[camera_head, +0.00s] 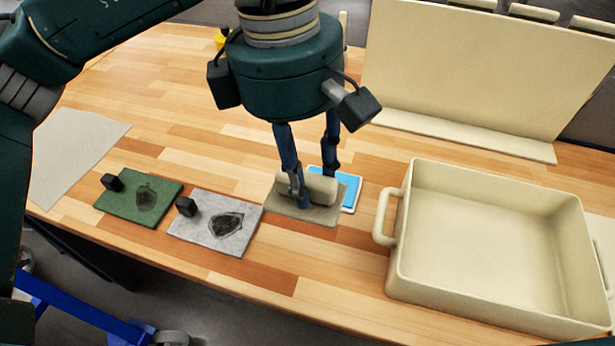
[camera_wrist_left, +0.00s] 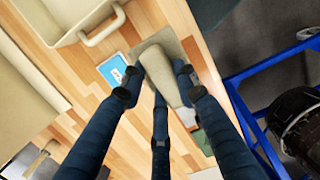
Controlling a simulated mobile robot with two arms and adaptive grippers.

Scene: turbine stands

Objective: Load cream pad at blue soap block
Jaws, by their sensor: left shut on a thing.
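The cream pad (camera_head: 306,212) is a flat tan plate with a cream rounded handle on top, in the middle of the head view. My left gripper (camera_head: 309,186) points down with its fingers shut around the handle; the pad also shows between the fingers in the left wrist view (camera_wrist_left: 160,60). The blue soap block (camera_head: 350,190) is a blue slab with a white edge, just behind and right of the pad, which partly hides it. It also shows in the left wrist view (camera_wrist_left: 115,72). I cannot tell whether the pad touches it. My right gripper is out of view.
A green pad (camera_head: 125,204) and a grey pad (camera_head: 195,228), each with a black knob and dark patch, lie left. A large cream tray (camera_head: 480,290) stands close on the right. A cream panel (camera_head: 480,75) stands behind. A pale sheet (camera_head: 80,145) lies far left.

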